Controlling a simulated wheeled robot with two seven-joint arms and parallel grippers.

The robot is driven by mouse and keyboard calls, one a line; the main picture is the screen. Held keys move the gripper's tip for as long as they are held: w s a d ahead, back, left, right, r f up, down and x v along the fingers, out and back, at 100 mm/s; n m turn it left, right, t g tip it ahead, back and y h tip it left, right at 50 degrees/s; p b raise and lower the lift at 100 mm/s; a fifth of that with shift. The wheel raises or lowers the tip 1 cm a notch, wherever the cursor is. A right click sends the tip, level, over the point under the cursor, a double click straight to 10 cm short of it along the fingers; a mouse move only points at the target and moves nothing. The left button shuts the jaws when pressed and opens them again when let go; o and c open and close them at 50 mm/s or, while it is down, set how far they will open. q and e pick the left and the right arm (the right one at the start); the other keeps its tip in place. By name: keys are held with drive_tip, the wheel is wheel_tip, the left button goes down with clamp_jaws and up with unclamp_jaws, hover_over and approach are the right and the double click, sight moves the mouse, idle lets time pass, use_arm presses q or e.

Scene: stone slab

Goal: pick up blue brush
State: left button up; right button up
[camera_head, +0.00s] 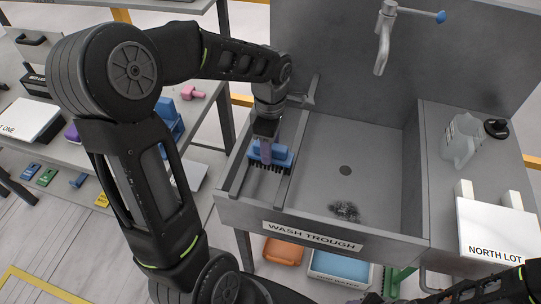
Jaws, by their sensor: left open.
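The blue brush (282,155) lies at the left side of the wash trough (330,237), by a pair of grey rails, with its dark bristles downward. My left gripper (266,151) points down right over the brush, its open fingers at the brush's middle and covering part of it. I cannot tell whether the fingers touch it. Part of my right arm shows at the lower right corner, but its gripper is out of view.
A tap (383,40) overhangs the trough at the back. A shelf with coloured items is left.

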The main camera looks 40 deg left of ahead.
use_arm(q)
drive_tip(key=shift+c, duration=0.5)
clamp_jaws()
